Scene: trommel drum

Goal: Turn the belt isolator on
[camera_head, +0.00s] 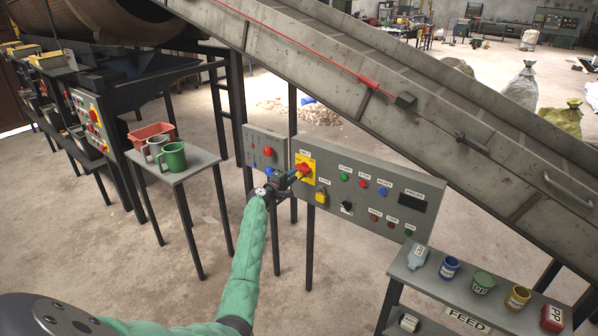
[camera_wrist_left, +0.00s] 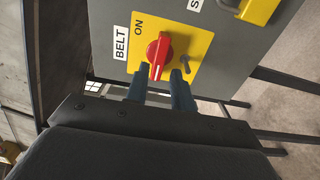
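The belt isolator is a red rotary handle (camera_head: 304,169) on a yellow plate (camera_head: 309,160) on the grey control panel. In the left wrist view the red handle (camera_wrist_left: 158,52) runs roughly up and down the picture, beside the BELT label (camera_wrist_left: 121,43) and the ON mark (camera_wrist_left: 139,27). My left gripper (camera_head: 292,178) is at the plate. In the wrist view its two dark fingers (camera_wrist_left: 160,80) are apart, with the handle's lower end between or just in front of them; contact cannot be told. My right gripper is not in view.
A yellow padlock (camera_head: 321,195) hangs just below the isolator. Buttons and a black selector (camera_head: 347,207) are to its right. A smaller panel (camera_head: 266,150) adjoins at left. A table with a green mug (camera_head: 173,157) stands left, the FEED shelf (camera_head: 448,296) at front right. The conveyor (camera_head: 400,110) slopes behind.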

